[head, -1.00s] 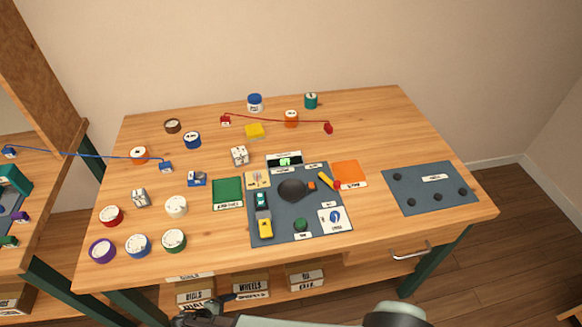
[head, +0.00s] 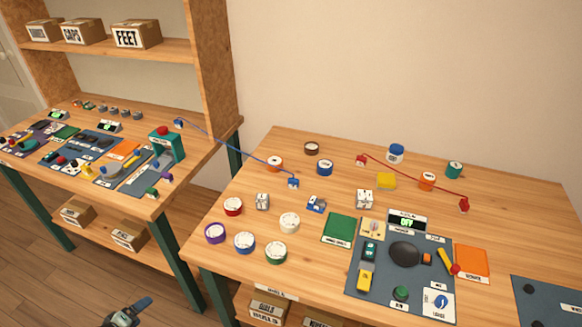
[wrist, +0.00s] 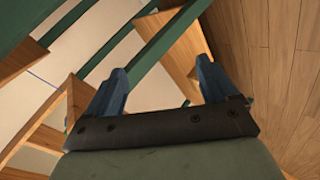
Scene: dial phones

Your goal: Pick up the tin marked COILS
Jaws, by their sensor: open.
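Several round tins stand on the right-hand table, and their lettering is too small to read, so I cannot tell which is marked COILS. At its front left are a red-rimmed tin (head: 232,206), a purple tin (head: 215,233), a blue-rimmed tin (head: 244,242), a green-rimmed tin (head: 276,252) and a white tin (head: 290,222). Farther back are an orange tin (head: 275,163), a blue tin (head: 325,167), a brown tin (head: 311,148) and another orange tin (head: 427,181). My gripper (head: 133,309) is low, in front of the tables; its fingers (wrist: 161,70) are apart and empty in the wrist view.
A blue wire (head: 235,145) spans both tables. A dark mat (head: 385,285) with parts lies right of the front tins. The left table (head: 150,205) is crowded, with boxes (head: 136,34) on the shelf above. Green table legs (head: 180,260) stand near my gripper.

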